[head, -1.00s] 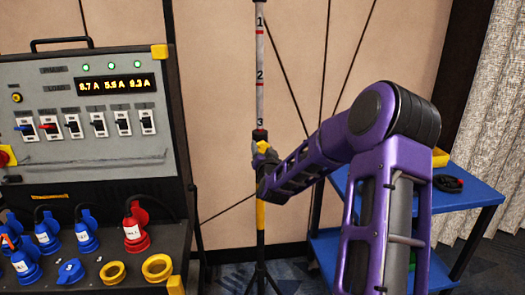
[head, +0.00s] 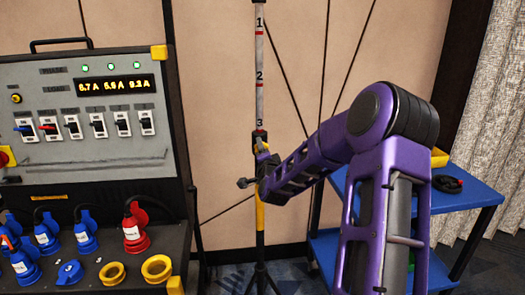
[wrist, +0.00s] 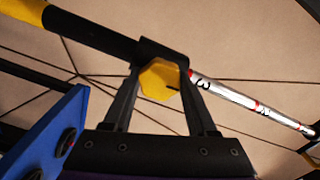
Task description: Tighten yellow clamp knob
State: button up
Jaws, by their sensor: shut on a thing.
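The yellow clamp knob (wrist: 160,79) sits between the two dark fingers of my gripper (wrist: 161,84) in the wrist view, on a black collar (wrist: 163,50). My gripper is shut on the knob. In the head view my gripper (head: 259,160) is at the stand pole, just below the collar (head: 260,137), and the knob is mostly hidden behind it. The pole's upper silver section (head: 260,85) carries red bands and the numbers 1, 2 and 3; its lower section is yellow (head: 260,218).
A power distribution panel (head: 85,110) with switches and a current display stands at left, above blue and red plugs (head: 137,235). A blue cart (head: 465,205) stands at right, partly behind my arm.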

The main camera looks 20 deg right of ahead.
jog(key=shift+m, duration=0.5)
jog(key=o, duration=1.4)
jog(key=shift+c, duration=0.2)
jog(key=shift+s, duration=0.15)
jog(key=v, duration=1.7)
jog(key=shift+p, duration=0.35)
jog(key=shift+a, duration=0.15)
